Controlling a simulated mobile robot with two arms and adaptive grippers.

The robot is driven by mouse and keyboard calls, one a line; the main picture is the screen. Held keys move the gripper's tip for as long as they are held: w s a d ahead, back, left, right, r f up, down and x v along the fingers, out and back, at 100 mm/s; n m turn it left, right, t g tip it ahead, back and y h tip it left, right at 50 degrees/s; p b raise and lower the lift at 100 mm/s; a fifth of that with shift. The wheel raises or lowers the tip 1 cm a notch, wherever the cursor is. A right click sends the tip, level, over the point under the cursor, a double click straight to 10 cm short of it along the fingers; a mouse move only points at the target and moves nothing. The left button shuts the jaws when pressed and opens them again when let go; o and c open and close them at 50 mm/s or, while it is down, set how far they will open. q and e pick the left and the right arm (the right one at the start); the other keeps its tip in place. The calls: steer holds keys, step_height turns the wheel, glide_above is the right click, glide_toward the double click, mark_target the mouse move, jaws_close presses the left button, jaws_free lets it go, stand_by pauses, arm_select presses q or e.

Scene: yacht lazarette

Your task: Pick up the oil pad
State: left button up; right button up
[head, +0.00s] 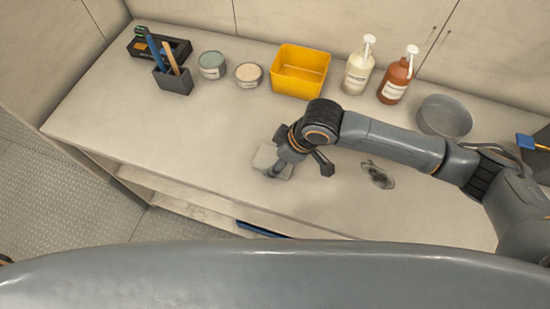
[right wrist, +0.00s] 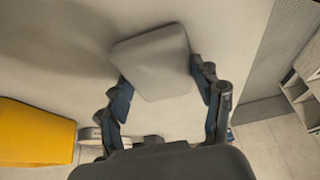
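The oil pad, a flat light grey square (head: 267,155), lies on the pale worktop near its front edge, in the middle of the head view. It also shows in the right wrist view (right wrist: 152,60), ahead of and partly between the fingers. My right gripper (head: 301,171) is low over the worktop at the pad, partly covering it in the head view. Its fingers (right wrist: 168,92) are spread wide. They come close to the pad's edges; I cannot tell whether they touch it. My left gripper is not in view.
Along the back of the worktop (head: 120,110) stand a dark tool holder (head: 173,80), two round tins (head: 212,66), a yellow bin (head: 300,72), two pump bottles (head: 359,68) and a round grey dish (head: 444,117). A metal fitting (head: 377,175) lies right of the gripper. The left worktop is clear.

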mark_target(269, 159)
stand_by(0.4)
steer(key=shift+r+b, duration=0.1)
steer(key=shift+b, duration=0.2)
steer(key=shift+r, duration=0.35)
steer(key=r, duration=0.1)
steer(key=r+b, duration=0.1)
steer(key=r, duration=0.1)
steer(key=shift+s+a+r, duration=0.1)
steer(key=shift+s, duration=0.1)
steer(key=s+r, duration=0.3)
steer(key=s, duration=0.1)
steer(key=s+r, duration=0.3)
steer(key=s, duration=0.2)
steer(key=s+a+r+b, duration=0.1)
steer(key=s+r, duration=0.2)
steer(key=s, duration=0.1)
steer(key=shift+s+r, duration=0.25)
steer(key=shift+s, duration=0.05)
